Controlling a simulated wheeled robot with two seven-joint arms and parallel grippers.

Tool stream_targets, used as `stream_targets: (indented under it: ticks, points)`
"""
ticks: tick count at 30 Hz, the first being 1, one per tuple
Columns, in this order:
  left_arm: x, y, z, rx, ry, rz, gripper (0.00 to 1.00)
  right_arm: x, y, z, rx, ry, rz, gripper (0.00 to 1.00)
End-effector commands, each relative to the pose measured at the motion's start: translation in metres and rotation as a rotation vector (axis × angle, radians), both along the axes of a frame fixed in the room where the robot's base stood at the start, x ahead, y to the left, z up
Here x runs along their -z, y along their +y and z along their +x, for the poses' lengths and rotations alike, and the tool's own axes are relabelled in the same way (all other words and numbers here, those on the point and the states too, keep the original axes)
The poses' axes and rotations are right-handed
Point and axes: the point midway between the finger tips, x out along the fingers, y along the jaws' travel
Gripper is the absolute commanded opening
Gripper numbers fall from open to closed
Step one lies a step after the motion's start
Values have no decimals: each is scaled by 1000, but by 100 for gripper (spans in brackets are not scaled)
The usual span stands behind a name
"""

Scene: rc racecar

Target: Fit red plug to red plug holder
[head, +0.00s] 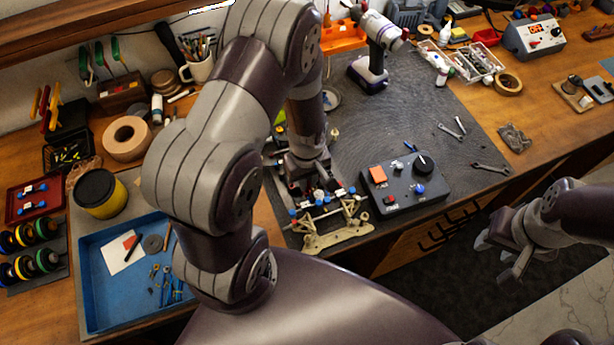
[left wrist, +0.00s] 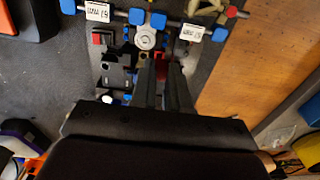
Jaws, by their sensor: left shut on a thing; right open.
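My left gripper (head: 308,188) reaches down over the rc car chassis (head: 335,222), which has beige arms and blue end caps. In the left wrist view its two fingers (left wrist: 163,82) are close together near the middle of the chassis. A small red piece, apparently the red plug (left wrist: 161,68), shows between the fingertips, mostly hidden by them. I cannot make out the red plug holder for certain; a red-topped block (left wrist: 101,38) sits on the chassis left of the fingers. My right gripper (head: 510,255) is open and empty, off the table's front edge at the right.
A control box (head: 400,185) with an orange button and black knob stands right of the chassis. A blue tray (head: 105,285) with small parts lies at the left. A cordless drill (head: 375,50) stands behind.

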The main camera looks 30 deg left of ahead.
Motion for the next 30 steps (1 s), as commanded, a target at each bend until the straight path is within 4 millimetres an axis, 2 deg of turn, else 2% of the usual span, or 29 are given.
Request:
stream_targets:
  ticks: [30]
  points:
    - [-2,0,0,0,-1,0,0,-6,0,0,0,0,0,43]
